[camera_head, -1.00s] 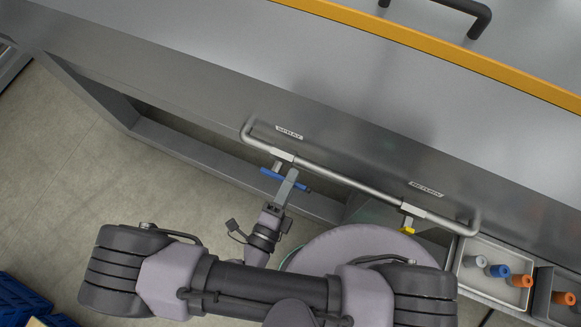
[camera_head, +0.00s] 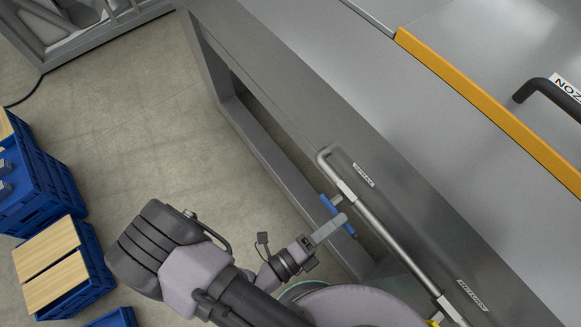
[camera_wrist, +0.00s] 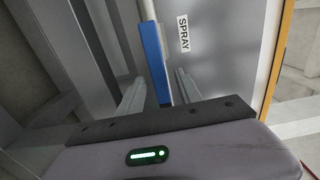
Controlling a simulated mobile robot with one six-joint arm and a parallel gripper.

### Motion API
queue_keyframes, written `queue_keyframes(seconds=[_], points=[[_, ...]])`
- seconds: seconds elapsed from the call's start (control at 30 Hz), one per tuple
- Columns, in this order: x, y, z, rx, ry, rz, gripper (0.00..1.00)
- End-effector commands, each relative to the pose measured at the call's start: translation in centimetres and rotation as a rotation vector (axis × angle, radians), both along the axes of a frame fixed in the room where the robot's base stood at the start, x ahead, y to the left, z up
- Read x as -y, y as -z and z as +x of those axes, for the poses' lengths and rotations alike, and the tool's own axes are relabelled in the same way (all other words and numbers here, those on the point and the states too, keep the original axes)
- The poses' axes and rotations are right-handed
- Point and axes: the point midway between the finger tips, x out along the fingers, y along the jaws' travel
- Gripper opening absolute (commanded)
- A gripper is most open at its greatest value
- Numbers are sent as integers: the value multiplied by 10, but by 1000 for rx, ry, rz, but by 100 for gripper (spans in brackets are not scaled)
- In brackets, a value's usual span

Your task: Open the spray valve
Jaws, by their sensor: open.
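The spray valve (camera_head: 345,190) sits on a steel pipe along the front of the grey cabinet, beside the "SPRAY" label (camera_head: 363,174). Its blue lever handle (camera_head: 327,203) lies roughly parallel to the pipe. It also shows in the wrist view (camera_wrist: 154,55), running between the two fingers. My gripper (camera_head: 338,222) is open with its fingers on either side of the blue handle. In the wrist view my gripper (camera_wrist: 160,82) has visible room beside the handle; I cannot tell whether either finger touches it.
A second valve with a yellow handle (camera_head: 434,322) is on the same pipe, near the "RETURN" label (camera_head: 473,295). A yellow edge strip (camera_head: 480,105) and a black handle (camera_head: 545,88) are above. Blue crates (camera_head: 45,190) stand at left. The floor between is clear.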

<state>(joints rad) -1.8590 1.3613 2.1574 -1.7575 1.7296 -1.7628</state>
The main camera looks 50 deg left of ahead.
Motion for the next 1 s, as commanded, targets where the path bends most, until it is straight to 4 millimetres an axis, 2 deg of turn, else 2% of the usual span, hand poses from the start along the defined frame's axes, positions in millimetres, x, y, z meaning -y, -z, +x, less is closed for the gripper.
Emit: queue_keyframes(seconds=[0.3,0.4,0.5,0.63,1.0], points=[[-9,0,-101,-4,-8,2,42],[-10,0,-125,-4,-5,1,42],[-11,0,-140,-2,-3,1,42],[-11,0,-149,-2,-2,-1,42],[-12,0,-149,-1,-1,-1,42]])
